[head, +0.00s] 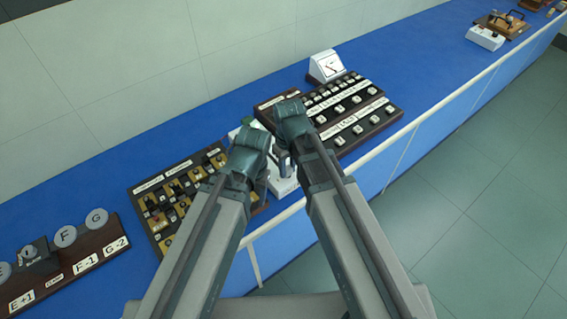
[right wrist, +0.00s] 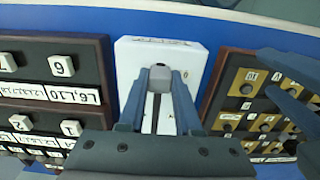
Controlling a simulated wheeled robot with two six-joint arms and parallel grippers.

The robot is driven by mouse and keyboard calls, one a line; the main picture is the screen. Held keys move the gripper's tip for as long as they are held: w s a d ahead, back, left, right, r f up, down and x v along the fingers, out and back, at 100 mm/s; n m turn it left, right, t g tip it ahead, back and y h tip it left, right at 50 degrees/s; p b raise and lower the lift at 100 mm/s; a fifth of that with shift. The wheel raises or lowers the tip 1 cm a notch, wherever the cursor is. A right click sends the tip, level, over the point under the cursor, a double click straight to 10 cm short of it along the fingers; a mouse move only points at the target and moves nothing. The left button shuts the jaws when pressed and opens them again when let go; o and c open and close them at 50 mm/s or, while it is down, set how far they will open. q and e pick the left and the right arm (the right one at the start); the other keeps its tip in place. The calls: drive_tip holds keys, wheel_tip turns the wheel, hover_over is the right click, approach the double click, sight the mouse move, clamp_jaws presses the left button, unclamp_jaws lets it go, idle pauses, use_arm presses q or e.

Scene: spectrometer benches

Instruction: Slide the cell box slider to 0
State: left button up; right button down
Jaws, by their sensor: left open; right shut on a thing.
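The white cell box (head: 285,188) stands on the blue bench between two dark control boards, partly hidden by my arms in the head view. It shows more fully in the right wrist view (right wrist: 130,62), with small markings along its far edge that I cannot read. My right gripper (right wrist: 161,82) is over the box, shut on the grey slider knob (right wrist: 160,72). In the head view my right gripper (head: 284,163) is above the box. My left gripper (head: 262,177) is open beside the box, mostly hidden by its own wrist; its blue fingers show at the right of the right wrist view.
A dark board with yellow plates (head: 150,213) lies left of the box, and a board with white-labelled knobs (head: 368,132) lies right. A white meter (head: 327,67) stands behind.

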sight(288, 169)
use_arm(q)
drive_tip(key=shift+s+d, duration=0.1)
use_arm(e)
drive_tip(key=c, duration=0.6)
unclamp_jaws()
drive_tip(key=shift+s+d, duration=0.15)
drive_tip(key=shift+s, duration=0.1)
use_arm(q)
drive_tip(key=shift+r+p, duration=0.45)
use_arm(e)
drive_tip(key=shift+w+r, duration=0.1)
drive_tip(key=shift+r, duration=0.35)
use_arm(q)
wheel_tip(288, 169, up, 13)
drive_tip(key=p, duration=1.3)
use_arm(e)
wheel_tip(288, 169, up, 13)
drive_tip(key=shift+f, duration=0.1)
use_arm(q)
wheel_tip(288, 169, down, 7)
drive_tip(key=b, duration=0.7)
drive_tip(key=shift+f, duration=0.2)
use_arm(e)
drive_tip(key=s+d+f+m+h, duration=0.1)
drive_tip(key=s+f+m, duration=0.2)
drive_tip(key=s+f, duration=0.4)
drive_tip(key=shift+s+d, duration=0.15)
drive_tip(key=shift+s, duration=0.95)
